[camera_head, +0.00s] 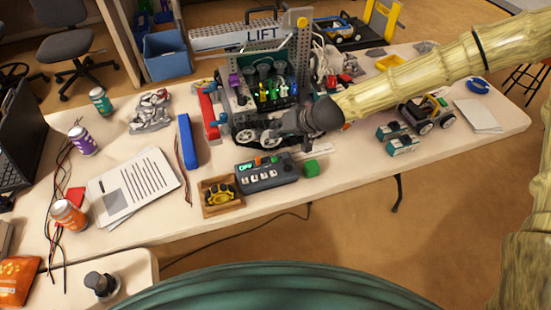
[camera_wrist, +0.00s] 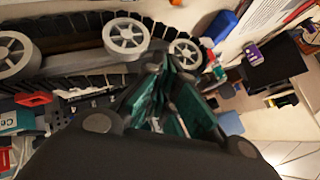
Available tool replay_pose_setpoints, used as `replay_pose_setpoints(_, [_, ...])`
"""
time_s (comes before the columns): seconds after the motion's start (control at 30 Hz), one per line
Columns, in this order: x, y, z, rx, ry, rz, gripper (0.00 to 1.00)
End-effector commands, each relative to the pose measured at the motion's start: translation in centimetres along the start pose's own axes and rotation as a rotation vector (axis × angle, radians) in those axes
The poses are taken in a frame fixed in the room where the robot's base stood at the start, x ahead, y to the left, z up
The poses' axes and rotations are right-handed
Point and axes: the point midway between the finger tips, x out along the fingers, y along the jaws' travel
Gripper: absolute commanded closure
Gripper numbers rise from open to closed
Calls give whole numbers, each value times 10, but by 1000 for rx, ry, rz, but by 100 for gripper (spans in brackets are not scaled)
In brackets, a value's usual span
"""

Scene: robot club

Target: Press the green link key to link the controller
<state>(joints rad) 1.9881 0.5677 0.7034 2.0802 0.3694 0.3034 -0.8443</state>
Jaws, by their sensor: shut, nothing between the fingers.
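The controller (camera_head: 266,174) is a dark grey box with pale keys and a small lit display, near the table's front edge. A small orange key and a small green patch show along its top edge; which is the link key I cannot tell. My gripper (camera_head: 277,134) is shut and empty, behind and above the controller, close to the tracked model (camera_head: 262,95). In the wrist view its dark fingers (camera_wrist: 165,68) point toward the model's track and wheels (camera_wrist: 125,35); the controller does not show there.
A wooden tray with a yellow part (camera_head: 221,197) stands left of the controller. A blue bar (camera_head: 188,142) and printed papers (camera_head: 132,187) lie farther left. A wheeled model (camera_head: 427,112) stands right. The table strip right of the green block looks clear.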

Motion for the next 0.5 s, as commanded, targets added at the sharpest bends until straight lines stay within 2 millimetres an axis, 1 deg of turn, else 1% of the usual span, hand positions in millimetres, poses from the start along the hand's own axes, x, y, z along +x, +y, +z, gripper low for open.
replay_pose_setpoints(0.27, [13,9,10,2,0,0,100])
replay_pose_setpoints(0.5, [31,24,24,4,-1,1,100])
